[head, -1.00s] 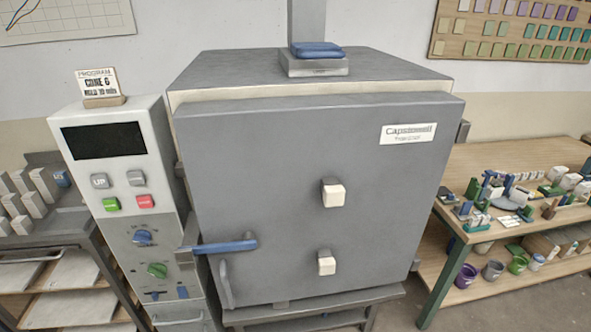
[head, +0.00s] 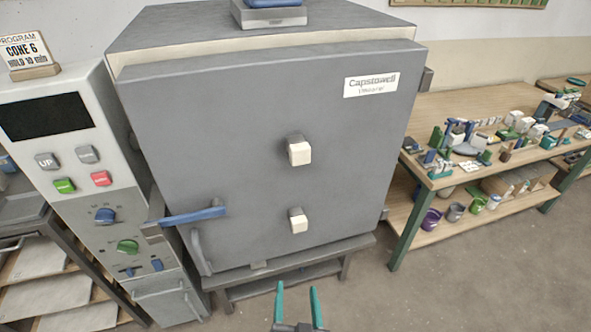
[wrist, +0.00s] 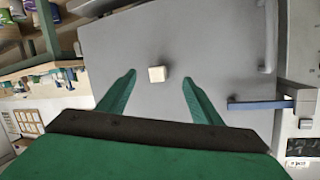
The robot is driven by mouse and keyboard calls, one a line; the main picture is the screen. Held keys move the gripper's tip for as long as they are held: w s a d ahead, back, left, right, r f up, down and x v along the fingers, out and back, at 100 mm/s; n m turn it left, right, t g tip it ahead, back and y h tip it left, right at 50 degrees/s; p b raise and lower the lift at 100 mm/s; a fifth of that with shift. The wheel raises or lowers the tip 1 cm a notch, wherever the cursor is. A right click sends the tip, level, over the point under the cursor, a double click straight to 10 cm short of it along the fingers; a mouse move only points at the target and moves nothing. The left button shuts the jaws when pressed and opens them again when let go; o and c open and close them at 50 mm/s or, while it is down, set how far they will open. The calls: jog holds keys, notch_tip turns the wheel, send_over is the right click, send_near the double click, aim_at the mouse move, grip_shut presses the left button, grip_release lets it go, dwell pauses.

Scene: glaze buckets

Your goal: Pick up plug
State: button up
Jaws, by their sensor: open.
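Two pale, block-shaped plugs stick out from the grey kiln door (head: 230,130), an upper plug (head: 299,152) and a lower plug (head: 298,221). My gripper (head: 297,288) shows at the bottom of the head view, with its two green fingers apart and nothing between them. In that picture it is below the lower plug. In the wrist view, which is turned about upside down, one plug (wrist: 157,74) appears between the fingertips, with the door surface behind it. It looks like the lower one. The gripper does not appear to touch it.
A blue-handled lever (head: 195,215) and a curved door handle (head: 200,252) project at the door's lower left. A control panel (head: 85,165) stands left of the kiln. A cluttered workbench (head: 415,165) stands right. Bare floor (head: 450,280) lies in front.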

jog(key=w+r+y, duration=0.1)
jog(key=w+r, duration=0.5)
jog(key=w, duration=0.1)
jog(key=n+g+y, duration=0.2)
jog(key=n, duration=0.4)
send_near(302, 154)
jog(key=w+a, duration=0.1)
jog(key=w, duration=0.1)
jog(key=x, duration=0.5)
jog(key=shift+a+f, duration=0.15)
jog(key=x, duration=0.4)
jog(key=shift+d+f, duration=0.25)
jog(key=shift+w+a+f, duration=0.15)
jog(key=shift+w+f, duration=0.05)
jog(key=shift+w, duration=0.35)
jog(key=shift+c, duration=0.3)
